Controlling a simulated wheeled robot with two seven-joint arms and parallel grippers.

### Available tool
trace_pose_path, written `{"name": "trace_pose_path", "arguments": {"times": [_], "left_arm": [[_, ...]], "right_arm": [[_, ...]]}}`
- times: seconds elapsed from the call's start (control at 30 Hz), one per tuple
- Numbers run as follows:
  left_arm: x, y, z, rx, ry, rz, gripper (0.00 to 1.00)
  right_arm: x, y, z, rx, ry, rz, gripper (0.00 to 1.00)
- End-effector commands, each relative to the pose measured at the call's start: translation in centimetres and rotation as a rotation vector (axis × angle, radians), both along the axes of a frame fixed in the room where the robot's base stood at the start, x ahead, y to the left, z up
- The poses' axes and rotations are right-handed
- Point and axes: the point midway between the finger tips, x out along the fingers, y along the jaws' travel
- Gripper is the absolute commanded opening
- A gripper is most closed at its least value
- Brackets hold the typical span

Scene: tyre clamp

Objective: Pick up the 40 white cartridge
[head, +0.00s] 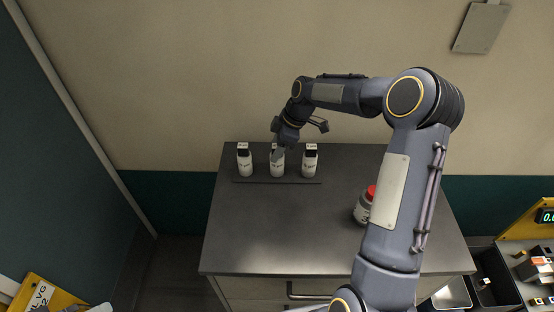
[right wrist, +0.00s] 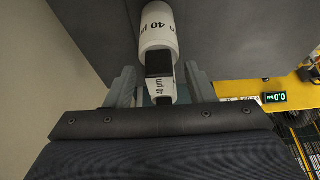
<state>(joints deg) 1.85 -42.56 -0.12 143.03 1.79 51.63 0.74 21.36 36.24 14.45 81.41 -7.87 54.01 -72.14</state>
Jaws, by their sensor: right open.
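Three white cartridges with dark upper parts stand in a row at the back of the grey cabinet top: a left one (head: 244,160), a middle one (head: 277,167) and a right one (head: 310,160). My right gripper (head: 278,150) is over the middle cartridge and hides part of its top. In the right wrist view, the white cartridge marked 40 (right wrist: 158,30) has its dark neck and labelled cap between the two fingers of my right gripper (right wrist: 160,88). The fingers are open, with gaps on both sides. My left gripper is not in view.
The grey cabinet top (head: 290,230) is clear in front of the row. A wall is close behind the cabinet. A yellow unit with a green display (head: 546,217) stands at far right.

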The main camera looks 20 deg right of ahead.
Motion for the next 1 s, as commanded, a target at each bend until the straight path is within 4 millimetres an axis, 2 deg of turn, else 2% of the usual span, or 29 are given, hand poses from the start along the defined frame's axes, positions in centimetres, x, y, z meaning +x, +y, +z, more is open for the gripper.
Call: {"name": "trace_pose_path", "arguments": {"times": [0.1,0.47,0.83,1.0], "left_arm": [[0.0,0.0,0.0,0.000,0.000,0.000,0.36],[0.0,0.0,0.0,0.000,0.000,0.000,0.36],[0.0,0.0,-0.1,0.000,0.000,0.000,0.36],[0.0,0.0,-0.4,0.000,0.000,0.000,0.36]], "right_arm": [[0.0,0.0,0.0,0.000,0.000,0.000,0.46],[0.0,0.0,0.0,0.000,0.001,0.000,0.00],[-0.1,0.0,0.1,0.000,0.002,0.000,0.00],[0.0,0.0,1.3,-0.001,-0.002,-0.001,0.00]]}}
